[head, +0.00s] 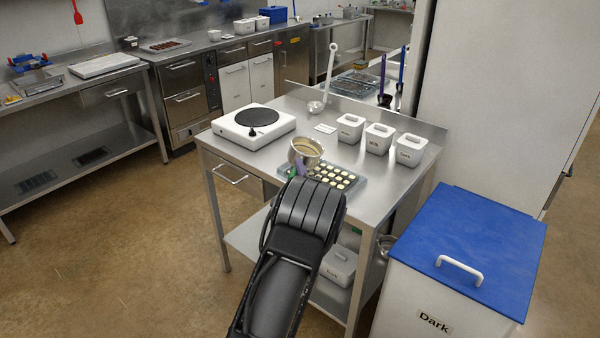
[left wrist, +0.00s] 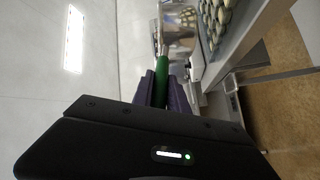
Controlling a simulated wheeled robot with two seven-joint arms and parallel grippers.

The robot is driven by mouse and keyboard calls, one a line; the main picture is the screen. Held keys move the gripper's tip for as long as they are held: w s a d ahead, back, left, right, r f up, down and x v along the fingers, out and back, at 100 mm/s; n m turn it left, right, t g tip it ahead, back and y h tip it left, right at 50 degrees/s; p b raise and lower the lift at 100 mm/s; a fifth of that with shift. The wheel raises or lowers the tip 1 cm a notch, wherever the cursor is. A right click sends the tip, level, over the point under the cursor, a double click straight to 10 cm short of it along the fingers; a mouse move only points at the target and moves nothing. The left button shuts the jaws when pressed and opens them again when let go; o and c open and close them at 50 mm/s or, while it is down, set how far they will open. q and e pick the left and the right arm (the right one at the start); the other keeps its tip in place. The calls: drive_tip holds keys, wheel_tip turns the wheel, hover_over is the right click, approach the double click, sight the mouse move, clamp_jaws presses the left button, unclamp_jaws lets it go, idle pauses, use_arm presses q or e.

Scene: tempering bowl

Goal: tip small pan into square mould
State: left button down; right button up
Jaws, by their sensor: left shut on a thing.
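The small pan (head: 306,150) is a metal pan with a pale cream layer inside, seen in the head view just over the far left edge of the square mould. My left gripper (head: 299,173) is shut on its green handle, and the wrist view shows the purple fingers (left wrist: 162,77) on either side of the handle (left wrist: 161,66). The pan (left wrist: 181,42) looks close to level, but a slight tilt is hard to judge. The square mould (head: 360,183) lies on the steel table with rows of pale-filled cavities; my arm hides its near left part. My right gripper is out of view.
A white hotplate (head: 254,126) stands behind left on the table (head: 290,104). Three white lidded tubs (head: 379,138) stand at the right, with a ladle (head: 318,106) behind. A blue-lidded bin (head: 462,245) stands right of the table.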

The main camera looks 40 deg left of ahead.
use_arm(q)
drive_tip(key=shift+d+m+t+b, duration=0.1)
drive_tip(key=shift+m+t+b, duration=0.2)
drive_tip(key=shift+m+b, duration=0.3)
drive_tip(key=shift+r, duration=0.1)
drive_tip(key=shift+r+m, duration=0.15)
drive_tip(key=shift+m, duration=0.25)
drive_tip(key=shift+b, duration=0.5)
idle(0.6)
drive_tip(key=shift+d+m+t+y+b, duration=0.1)
drive_tip(key=shift+m+t+y+b, duration=0.25)
drive_tip(key=shift+m+b, duration=0.25)
drive_tip(key=shift+w+d+m+t+b, duration=0.1)
drive_tip(key=shift+m+t+b, duration=0.35)
drive_tip(key=shift+m, duration=0.15)
drive_tip(key=shift+r, duration=0.1)
idle(0.9)
